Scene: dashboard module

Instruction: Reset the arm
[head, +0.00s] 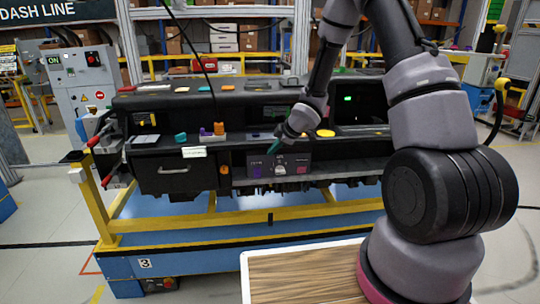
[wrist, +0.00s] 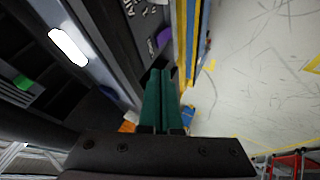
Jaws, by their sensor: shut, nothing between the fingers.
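In the wrist view the green fingers (wrist: 160,100) lie side by side, shut and empty. The fingers are in front of the dashboard face, near a small panel (head: 279,167) with a purple piece and a white knob. I cannot tell whether they touch it. My arm reaches in from the right and hides part of the dashboard's right side.
The dashboard rests on a yellow frame (head: 240,216) over a blue base (head: 190,262). Small coloured pieces, such as a teal one (head: 181,138), lie along its ledge. A wooden-topped surface (head: 305,277) is close in front. A control cabinet (head: 85,80) stands at left. Open floor lies left of the frame.

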